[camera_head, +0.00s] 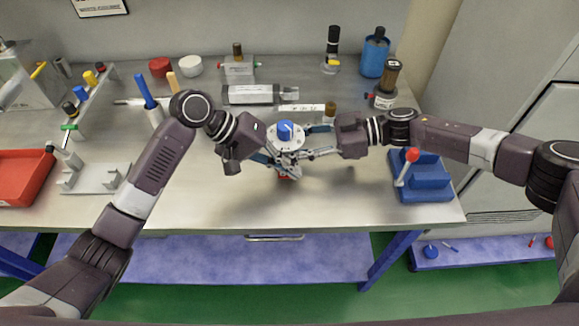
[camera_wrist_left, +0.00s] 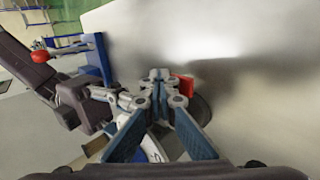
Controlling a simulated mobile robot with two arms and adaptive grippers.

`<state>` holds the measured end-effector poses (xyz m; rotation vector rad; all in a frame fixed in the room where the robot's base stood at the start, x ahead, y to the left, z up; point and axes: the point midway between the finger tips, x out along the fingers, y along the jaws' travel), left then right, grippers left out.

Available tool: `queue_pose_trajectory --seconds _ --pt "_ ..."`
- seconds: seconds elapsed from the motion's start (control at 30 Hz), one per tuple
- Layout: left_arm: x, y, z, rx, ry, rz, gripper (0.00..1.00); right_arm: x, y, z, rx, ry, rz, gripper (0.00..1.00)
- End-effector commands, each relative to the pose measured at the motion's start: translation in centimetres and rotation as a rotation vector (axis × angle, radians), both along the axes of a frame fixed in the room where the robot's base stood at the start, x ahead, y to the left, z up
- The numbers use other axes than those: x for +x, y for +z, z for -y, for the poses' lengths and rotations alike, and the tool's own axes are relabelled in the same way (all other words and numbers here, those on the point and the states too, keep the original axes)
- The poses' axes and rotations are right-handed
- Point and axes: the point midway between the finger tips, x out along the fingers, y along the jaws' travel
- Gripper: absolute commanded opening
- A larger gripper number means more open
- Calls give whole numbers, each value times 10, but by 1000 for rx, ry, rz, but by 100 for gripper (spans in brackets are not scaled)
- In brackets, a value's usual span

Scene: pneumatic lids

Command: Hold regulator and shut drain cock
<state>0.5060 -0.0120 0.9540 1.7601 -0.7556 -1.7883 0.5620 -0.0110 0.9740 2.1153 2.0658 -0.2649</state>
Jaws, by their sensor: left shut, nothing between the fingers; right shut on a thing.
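The regulator (camera_head: 287,132), with a blue knob on a pale round top, stands near the middle of the bench. My right gripper (camera_head: 308,154) reaches in from the right and is shut on the regulator's body; the contact is mostly hidden. My left gripper (camera_head: 293,172) is shut and empty, low at the regulator's near side. A small red part (camera_head: 284,177), probably the drain cock's handle, shows below it. In the left wrist view the red part (camera_wrist_left: 183,84) is just right of my closed fingertips (camera_wrist_left: 160,76). I cannot tell whether they touch or how the cock is turned.
A blue stand with a red-knobbed lever (camera_head: 425,180) is at the right. A grey cylinder (camera_head: 250,94) lies behind the regulator. A red tray (camera_head: 22,170) and a pale rack (camera_head: 95,178) are at the left. The front of the bench (camera_head: 230,205) is clear.

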Motion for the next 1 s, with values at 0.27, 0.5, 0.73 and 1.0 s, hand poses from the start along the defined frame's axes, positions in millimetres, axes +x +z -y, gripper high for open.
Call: queue_pose_trajectory --seconds 0.27,0.5,0.73,1.0 --pt "2 0 -3 5 6 2 0 -2 -2 0 -2 5 -3 17" --pt "3 10 -3 3 7 6 0 -2 -2 1 -4 3 -1 17" --pt "4 20 -3 -1 8 9 0 -2 -3 1 -5 4 -1 17" --pt "6 40 -26 2 13 11 0 -3 -3 1 -5 7 -2 17"
